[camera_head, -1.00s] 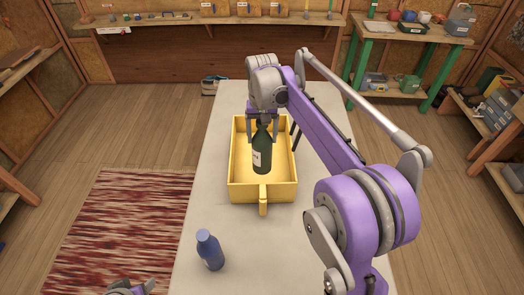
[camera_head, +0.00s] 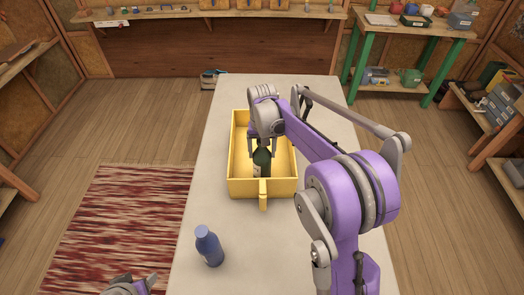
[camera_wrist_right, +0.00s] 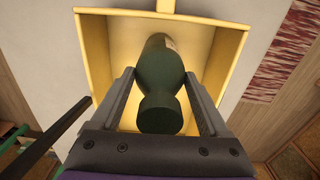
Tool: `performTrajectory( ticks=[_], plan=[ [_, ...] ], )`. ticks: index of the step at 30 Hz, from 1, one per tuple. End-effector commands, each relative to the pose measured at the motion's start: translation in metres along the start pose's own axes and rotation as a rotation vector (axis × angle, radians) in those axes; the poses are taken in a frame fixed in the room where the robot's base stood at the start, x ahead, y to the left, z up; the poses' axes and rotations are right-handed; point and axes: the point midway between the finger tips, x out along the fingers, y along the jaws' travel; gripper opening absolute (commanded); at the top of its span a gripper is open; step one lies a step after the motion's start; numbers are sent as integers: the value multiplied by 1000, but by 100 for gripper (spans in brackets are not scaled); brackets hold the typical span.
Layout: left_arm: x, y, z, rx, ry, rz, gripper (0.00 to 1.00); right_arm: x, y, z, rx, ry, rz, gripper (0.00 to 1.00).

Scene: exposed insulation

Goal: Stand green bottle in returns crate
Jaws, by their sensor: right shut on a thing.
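My right gripper (camera_head: 263,149) is shut on the bottle's upper part from above. In the right wrist view the bottle (camera_wrist_right: 160,85) lies between the two fingers (camera_wrist_right: 160,100), with the crate (camera_wrist_right: 95,45) around it. My left gripper (camera_head: 143,284) shows only partly at the bottom edge, with its fingers apart and nothing between them.
A blue bottle (camera_head: 209,246) stands on the pale table (camera_head: 215,160) in front of the crate, to the left. The crate's handle (camera_head: 263,193) points toward me. A red striped rug (camera_head: 120,230) lies on the floor left of the table. Shelves line the walls.

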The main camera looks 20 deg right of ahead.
Motion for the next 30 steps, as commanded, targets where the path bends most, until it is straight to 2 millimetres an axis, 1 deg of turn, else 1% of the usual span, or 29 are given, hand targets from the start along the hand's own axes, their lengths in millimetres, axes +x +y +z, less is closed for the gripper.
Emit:
performTrajectory(
  ticks=[5, 8, 9, 11, 12, 19, 23, 26, 30],
  plan=[
    [0, 0, 0, 0, 0, 0, 57, -1, 0, 0, 0, 0, 0, 1],
    [2, 0, 2, 0, -2, 0, 57, 3, 0, 0, 0, -1, 0, 1],
    [2, 0, 2, 0, -2, 0, 57, 3, 0, 0, 0, 0, 0, 82],
    [2, 0, 2, 0, -2, 0, 57, 2, 0, 0, 0, 0, 0, 93],
    [2, 0, 2, 0, -1, 0, 57, 2, 0, 0, 0, 0, 0, 100],
    [1, 0, 1, 0, -1, 0, 57, 1, 0, 0, 0, 0, 0, 100],
    [-1, 0, -1, 0, 1, 0, 57, -7, 0, 0, 0, 1, 0, 100],
    [-1, 0, -1, 0, 1, 0, 57, -22, 0, 0, 0, 0, 0, 100],
    [-2, 0, -2, 0, 2, 0, 57, -52, 0, 0, 0, 0, 0, 100]
  ],
)
